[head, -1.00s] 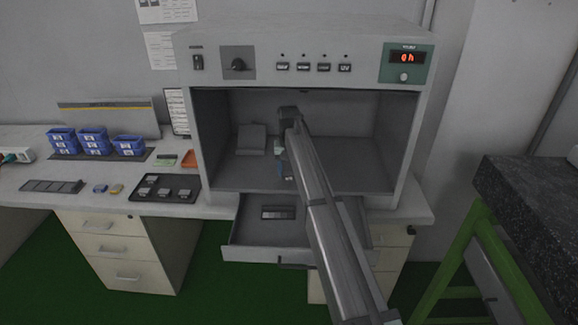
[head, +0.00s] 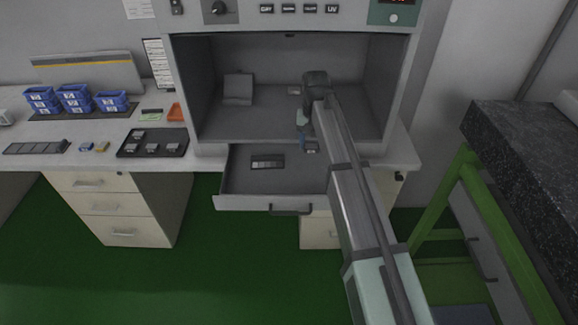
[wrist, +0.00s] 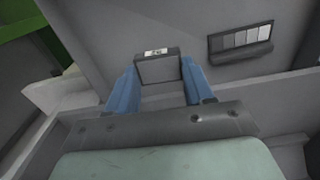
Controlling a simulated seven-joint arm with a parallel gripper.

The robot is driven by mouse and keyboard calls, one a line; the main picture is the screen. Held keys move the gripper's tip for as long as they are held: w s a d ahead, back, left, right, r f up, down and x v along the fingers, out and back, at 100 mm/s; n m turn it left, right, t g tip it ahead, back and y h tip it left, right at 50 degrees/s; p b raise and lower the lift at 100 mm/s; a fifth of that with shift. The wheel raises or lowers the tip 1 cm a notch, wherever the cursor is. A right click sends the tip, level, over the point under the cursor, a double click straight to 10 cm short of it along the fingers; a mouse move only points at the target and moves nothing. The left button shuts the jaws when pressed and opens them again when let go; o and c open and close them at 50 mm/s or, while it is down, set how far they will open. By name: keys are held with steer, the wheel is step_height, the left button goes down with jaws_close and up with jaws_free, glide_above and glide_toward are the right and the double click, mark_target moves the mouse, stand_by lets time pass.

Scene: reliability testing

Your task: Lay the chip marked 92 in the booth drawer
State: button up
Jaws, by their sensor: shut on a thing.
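A small dark grey chip (wrist: 158,70) with a pale label on its edge is between the blue fingers of my gripper (wrist: 160,82) in the wrist view. The label is too small to read. My gripper is shut on this chip. In the head view my gripper (head: 308,148) is low in front of the booth (head: 190,90), above the right part of the open booth drawer (head: 240,202). A dark slotted strip with grey segments (head: 267,161) lies in the drawer and also shows in the wrist view (wrist: 240,42). My arm hides the drawer's right side.
A dark tray (head: 128,150) with several chips is on the bench left of the booth. Blue bins (head: 75,98) stand farther left. A grey block (head: 238,88) is inside the booth. A granite slab (head: 530,150) on a green frame stands right.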

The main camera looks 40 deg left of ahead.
mark_target(319, 176)
steer(key=shift+n, duration=0.3)
steer(key=shift+w+d+f, duration=0.15)
steer(key=shift+d+f, duration=0.5)
steer(key=shift+f, duration=1.05)
steer(key=shift+w+d+f, duration=0.1)
steer(key=shift+d+f, duration=0.5)
steer(key=shift+f, duration=1.1)
steer(key=shift+w+d+f, duration=0.15)
steer(key=shift+d+f, duration=0.5)
steer(key=shift+f, duration=1.05)
steer(key=shift+f, duration=0.15)
steer(key=o, duration=1)
step_height(319, 176, up, 12)
steer(key=shift+r, duration=0.2)
